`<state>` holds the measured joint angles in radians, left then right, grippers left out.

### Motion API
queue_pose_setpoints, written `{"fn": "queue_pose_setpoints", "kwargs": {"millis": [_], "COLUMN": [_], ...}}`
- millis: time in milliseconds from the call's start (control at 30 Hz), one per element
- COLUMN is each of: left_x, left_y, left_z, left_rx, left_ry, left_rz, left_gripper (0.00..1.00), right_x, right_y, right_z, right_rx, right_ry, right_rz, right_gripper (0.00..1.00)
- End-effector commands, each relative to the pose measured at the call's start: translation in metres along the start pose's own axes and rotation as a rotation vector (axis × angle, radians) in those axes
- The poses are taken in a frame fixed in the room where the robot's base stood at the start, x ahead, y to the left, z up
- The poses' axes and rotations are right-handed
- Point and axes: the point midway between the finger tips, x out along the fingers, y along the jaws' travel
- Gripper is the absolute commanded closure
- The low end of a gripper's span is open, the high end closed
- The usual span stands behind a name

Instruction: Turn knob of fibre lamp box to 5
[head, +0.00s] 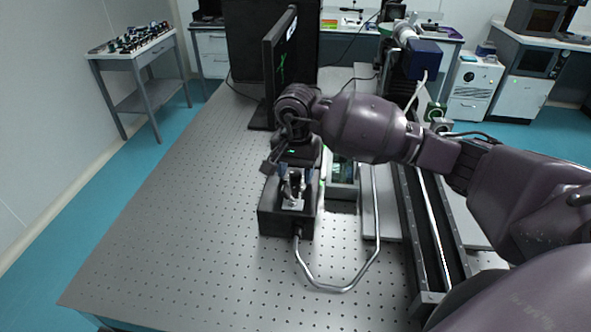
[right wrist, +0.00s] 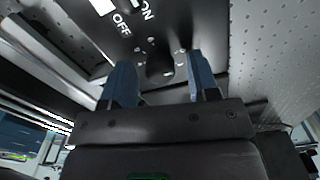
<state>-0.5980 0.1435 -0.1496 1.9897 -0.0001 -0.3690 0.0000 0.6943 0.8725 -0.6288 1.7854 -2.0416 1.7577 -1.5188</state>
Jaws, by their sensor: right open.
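The fibre lamp box (head: 268,217) is a dark box on the perforated table, with a silver bent light guide (head: 336,289) looping from its front. My right gripper (head: 294,181) points down over the box, with its two blue fingers apart. In the right wrist view, the box's panel (right wrist: 186,22) carries white ON and OFF labels. A dark knob (right wrist: 160,66) with light dots around it lies between the fingertips of the open right gripper (right wrist: 162,76). I cannot tell whether the fingers touch it. Its setting is not readable. My left gripper is not in view.
A monitor (head: 279,65) stands behind the box on the optical table (head: 180,215). To the right are a small green-lit device (head: 342,175) and a long dark rail (head: 430,235). The table's left and front areas are clear.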

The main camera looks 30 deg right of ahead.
Motion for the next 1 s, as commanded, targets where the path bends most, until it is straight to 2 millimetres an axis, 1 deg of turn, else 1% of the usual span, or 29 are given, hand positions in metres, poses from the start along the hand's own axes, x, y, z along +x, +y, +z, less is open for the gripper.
{"fn": "queue_pose_setpoints", "kwargs": {"millis": [167, 500, 767, 1000], "left_x": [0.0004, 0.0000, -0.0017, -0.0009], "left_y": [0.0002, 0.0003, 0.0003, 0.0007], "left_z": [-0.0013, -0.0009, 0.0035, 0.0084], "left_rx": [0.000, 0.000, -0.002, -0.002], "left_ry": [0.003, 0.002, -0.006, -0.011], "left_rz": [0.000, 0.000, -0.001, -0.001], "left_gripper": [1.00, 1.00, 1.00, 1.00], "right_x": [0.0000, -0.0001, -0.0002, 0.0001], "right_y": [0.0000, 0.0001, 0.0003, 0.0004], "right_z": [0.0000, 0.0000, -0.0003, -0.0006], "right_rx": [0.000, 0.000, 0.027, 0.147], "right_ry": [0.000, 0.000, 0.000, 0.000], "right_rz": [0.000, 0.001, 0.001, 0.002], "right_gripper": [0.45, 0.95, 0.94, 0.94]}}
